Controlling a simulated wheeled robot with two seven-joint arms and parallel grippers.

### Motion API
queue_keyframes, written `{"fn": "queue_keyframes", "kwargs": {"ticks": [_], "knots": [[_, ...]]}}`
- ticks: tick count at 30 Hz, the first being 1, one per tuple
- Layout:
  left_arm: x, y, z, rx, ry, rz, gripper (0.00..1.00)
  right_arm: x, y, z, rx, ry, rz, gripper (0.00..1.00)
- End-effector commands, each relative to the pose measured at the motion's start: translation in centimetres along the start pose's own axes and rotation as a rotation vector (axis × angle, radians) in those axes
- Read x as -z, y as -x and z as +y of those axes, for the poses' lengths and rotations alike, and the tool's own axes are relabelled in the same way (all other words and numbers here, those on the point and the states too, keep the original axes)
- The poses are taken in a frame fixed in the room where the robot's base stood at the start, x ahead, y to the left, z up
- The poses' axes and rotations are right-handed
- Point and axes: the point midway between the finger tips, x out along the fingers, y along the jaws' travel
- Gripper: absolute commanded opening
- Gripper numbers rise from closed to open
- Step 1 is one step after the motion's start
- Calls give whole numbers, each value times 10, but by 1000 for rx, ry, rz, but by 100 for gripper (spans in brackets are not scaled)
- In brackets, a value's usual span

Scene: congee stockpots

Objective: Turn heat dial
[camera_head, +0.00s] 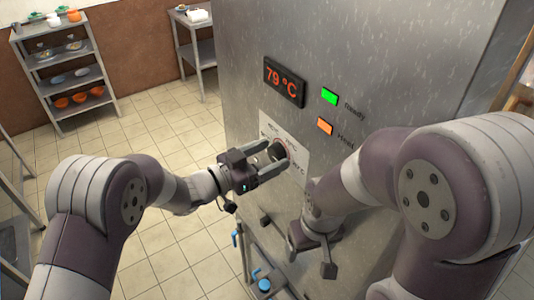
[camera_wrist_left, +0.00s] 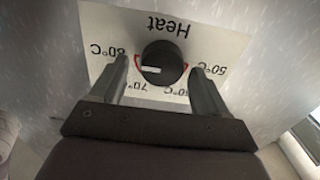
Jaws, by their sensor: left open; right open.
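The black heat dial (camera_head: 275,151) sits on a white scale plate on the steel panel; it also shows in the left wrist view (camera_wrist_left: 163,60). There the plate reads upside down, and the dial's white mark points left, between the 80°C and 70° labels. My left gripper (camera_head: 268,160) is open at the dial, one finger on either side. In the left wrist view gaps show between dial and fingers (camera_wrist_left: 158,68). My right gripper (camera_head: 312,254) is open and empty, low in front of the panel. The display (camera_head: 284,82) reads 79 °C.
A green Ready light (camera_head: 330,96) and an orange Heat light (camera_head: 325,126) are on the panel. Blue-handled fittings (camera_head: 264,285) are low beside my right gripper. A shelf rack (camera_head: 66,70) with bowls stands far left; tiled floor between is clear.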

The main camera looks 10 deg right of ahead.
Motion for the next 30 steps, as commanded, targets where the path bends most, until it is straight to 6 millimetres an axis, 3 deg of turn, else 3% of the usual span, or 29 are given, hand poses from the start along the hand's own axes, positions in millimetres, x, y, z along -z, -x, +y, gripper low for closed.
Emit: {"fn": "queue_keyframes", "kwargs": {"ticks": [3, 8, 9, 20, 30], "knots": [[0, 0, 0, 0, 0, 0, 75, 0, 0, 0, 0, 0, 0, 77], [0, 0, 0, 1, 0, 0, 23, 0, 0, 0, 0, 0, 0, 77], [0, 0, 0, 1, 0, 0, 21, 0, 0, 0, 0, 0, 0, 77], [2, 0, 0, 0, 55, 1, 21, 1, 5, 0, 0, 0, 0, 77], [4, 0, -2, 1, 309, 2, 21, 3, 24, 0, 0, 0, 0, 77]]}}
